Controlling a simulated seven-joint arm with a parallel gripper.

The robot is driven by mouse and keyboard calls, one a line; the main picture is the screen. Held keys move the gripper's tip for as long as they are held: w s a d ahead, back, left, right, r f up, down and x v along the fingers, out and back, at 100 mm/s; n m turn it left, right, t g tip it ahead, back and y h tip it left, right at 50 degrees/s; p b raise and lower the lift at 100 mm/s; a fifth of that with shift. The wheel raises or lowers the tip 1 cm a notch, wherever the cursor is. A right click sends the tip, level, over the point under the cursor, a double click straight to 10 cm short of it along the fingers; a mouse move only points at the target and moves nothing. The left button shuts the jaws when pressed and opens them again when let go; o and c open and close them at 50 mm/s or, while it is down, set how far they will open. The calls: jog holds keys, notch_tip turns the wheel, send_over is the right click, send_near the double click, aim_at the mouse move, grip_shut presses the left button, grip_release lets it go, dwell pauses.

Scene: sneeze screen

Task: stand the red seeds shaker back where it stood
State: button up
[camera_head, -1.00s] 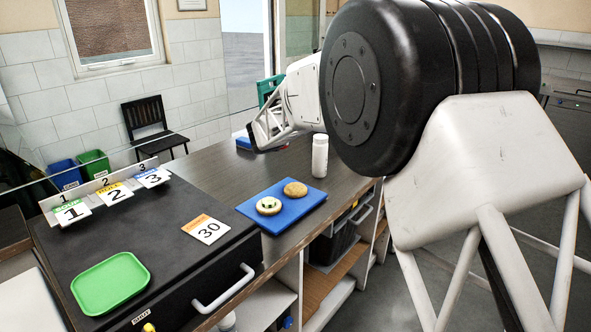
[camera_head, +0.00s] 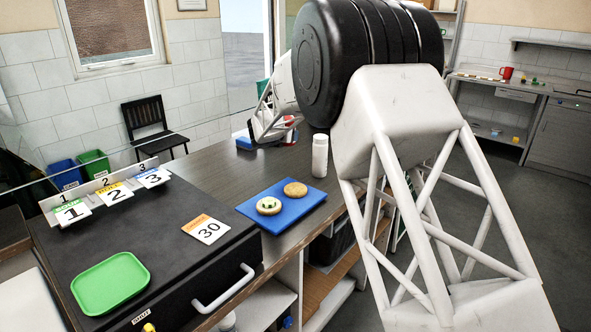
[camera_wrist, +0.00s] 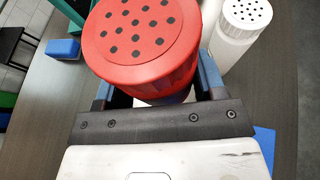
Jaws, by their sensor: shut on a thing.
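The red seeds shaker (camera_wrist: 146,42) has a red lid with dark holes and fills the top middle of the wrist view. My gripper (camera_wrist: 158,92) is shut on it, with a finger at each side. In the head view my gripper (camera_head: 270,128) is over the far part of the counter, and a bit of the red shaker (camera_head: 291,121) shows beside it. The shaker looks roughly upright; its base is hidden, so I cannot tell whether it touches the counter. A white shaker (camera_head: 320,156) stands nearby on the counter; it also shows in the wrist view (camera_wrist: 247,14).
A blue board (camera_head: 253,211) with two bun pieces lies nearer on the counter (camera_head: 214,165). A blue block (camera_wrist: 62,50) and a teal object (camera_wrist: 76,18) are beyond the gripper. A black case with a green tray (camera_head: 110,284) and number cards is at left.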

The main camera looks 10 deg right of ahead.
jog(key=w+d+f+m+g+h, duration=0.2)
jog(key=w+d+f+m+h, duration=0.1)
jog(key=w, duration=0.5)
jog(key=shift+d+f, duration=0.3)
jog(key=shift+f, duration=0.5)
jog(key=shift+f, duration=3.15)
jog(key=shift+f, duration=1.85)
jog(key=shift+f, duration=0.15)
